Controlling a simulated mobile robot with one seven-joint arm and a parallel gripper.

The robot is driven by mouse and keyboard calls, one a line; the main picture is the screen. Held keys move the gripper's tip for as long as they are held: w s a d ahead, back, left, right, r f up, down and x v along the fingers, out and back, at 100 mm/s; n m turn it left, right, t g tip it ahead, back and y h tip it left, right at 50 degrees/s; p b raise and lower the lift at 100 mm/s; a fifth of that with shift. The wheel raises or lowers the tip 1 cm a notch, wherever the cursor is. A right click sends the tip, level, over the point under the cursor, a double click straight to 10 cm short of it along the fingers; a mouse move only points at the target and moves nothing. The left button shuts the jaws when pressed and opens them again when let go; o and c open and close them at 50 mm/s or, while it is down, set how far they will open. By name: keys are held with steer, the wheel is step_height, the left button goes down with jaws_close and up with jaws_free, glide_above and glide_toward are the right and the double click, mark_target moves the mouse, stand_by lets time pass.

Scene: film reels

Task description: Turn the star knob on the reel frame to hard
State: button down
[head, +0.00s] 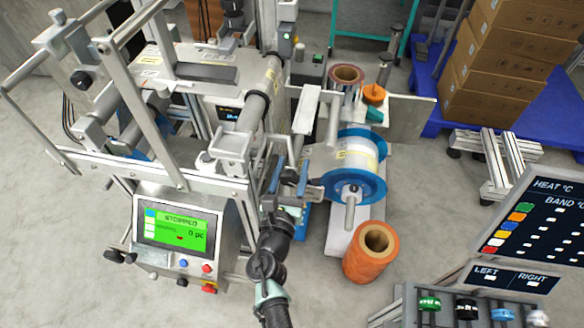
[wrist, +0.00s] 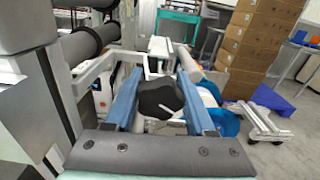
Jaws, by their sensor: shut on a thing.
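The black star knob (wrist: 160,98) is in the middle of the wrist view, in front of a white part of the reel frame (wrist: 158,50). My gripper (wrist: 160,92) has its two blue fingers on either side of the knob and is shut on it. A short pale mark shows at the knob's lower right; I cannot read a setting from it. In the head view my gripper (head: 289,180) reaches the reel frame (head: 313,105) left of the blue-flanged reel (head: 355,168).
An orange roll (head: 370,252) stands on the floor right of my arm. A machine with a green "STOPPED" screen (head: 174,231) is close on the left. A control panel (head: 530,235) is at the right. Cardboard boxes (head: 515,55) stand on a blue pallet behind.

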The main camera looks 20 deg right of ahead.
steer(key=m+b, duration=0.1)
steer(key=m, duration=0.1)
steer(key=shift+f+m+b, duration=0.25)
steer(key=shift+m+b, duration=0.05)
steer(key=shift+b, duration=0.1)
steer(key=shift+r+m, duration=0.2)
steer(key=shift+m, duration=0.6)
steer(key=shift+c, duration=1.2)
jaws_free()
steer(key=v, duration=1.3)
steer(key=shift+p, duration=0.3)
